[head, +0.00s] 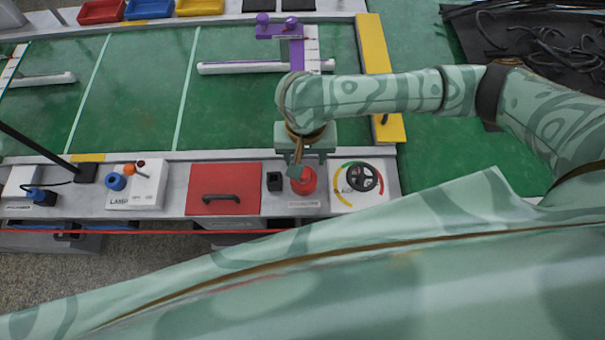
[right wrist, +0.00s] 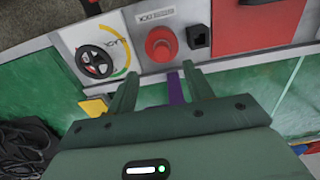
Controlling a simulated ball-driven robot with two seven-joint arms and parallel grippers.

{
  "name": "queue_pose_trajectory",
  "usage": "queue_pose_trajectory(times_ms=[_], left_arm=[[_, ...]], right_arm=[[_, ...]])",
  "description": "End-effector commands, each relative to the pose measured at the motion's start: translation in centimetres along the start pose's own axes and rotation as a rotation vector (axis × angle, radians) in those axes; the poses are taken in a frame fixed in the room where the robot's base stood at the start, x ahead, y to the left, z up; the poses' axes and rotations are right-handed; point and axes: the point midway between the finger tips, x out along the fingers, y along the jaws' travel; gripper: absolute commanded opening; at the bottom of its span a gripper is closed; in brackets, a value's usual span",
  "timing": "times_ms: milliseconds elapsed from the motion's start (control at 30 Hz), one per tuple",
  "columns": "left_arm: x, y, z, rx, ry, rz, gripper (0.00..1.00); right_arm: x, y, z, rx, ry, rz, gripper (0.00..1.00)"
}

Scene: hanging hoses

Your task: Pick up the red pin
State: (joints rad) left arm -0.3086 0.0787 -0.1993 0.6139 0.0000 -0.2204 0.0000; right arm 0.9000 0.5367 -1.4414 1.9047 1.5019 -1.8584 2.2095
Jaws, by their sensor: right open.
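The red pin (head: 302,180) stands on the light panel along the near edge of the workbench, between a small black socket and a dial with a wheel. It is a round red knob on a wider red base, and it also shows in the right wrist view (right wrist: 161,44). My right gripper (head: 303,158) is open, just on the far side of the pin in the head view, and partly covers it. In the right wrist view the two fingers (right wrist: 162,70) point at the pin with nothing held between them. My left gripper is not in view.
The black socket (head: 274,181) is close on the pin's left, beside a red plate with a black handle (head: 222,198). The dial's black wheel (head: 362,178) is close on the right. A purple strip (right wrist: 176,90) shows between my fingers.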

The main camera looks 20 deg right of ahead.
Motion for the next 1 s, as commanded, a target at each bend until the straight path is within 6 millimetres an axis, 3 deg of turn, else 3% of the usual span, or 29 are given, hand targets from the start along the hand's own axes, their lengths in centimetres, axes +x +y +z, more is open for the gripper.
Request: queue_pose_trajectory(times_ms=[33,367,600,867,1000], left_arm=[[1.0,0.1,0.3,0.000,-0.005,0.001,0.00],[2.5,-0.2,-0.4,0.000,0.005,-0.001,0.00],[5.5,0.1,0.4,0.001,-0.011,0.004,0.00],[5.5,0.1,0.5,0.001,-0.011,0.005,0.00],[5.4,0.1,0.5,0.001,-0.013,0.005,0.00]], right_arm=[[1.5,0.0,0.1,0.001,-0.005,0.001,0.51],[4.0,-0.1,-0.1,0.000,-0.002,-0.001,0.51],[8.0,-0.2,-0.6,-0.001,-0.003,0.000,0.51],[8.0,-0.2,-0.6,-0.001,0.003,-0.001,0.51],[8.0,-0.2,-0.6,-0.001,0.003,-0.001,0.12]])
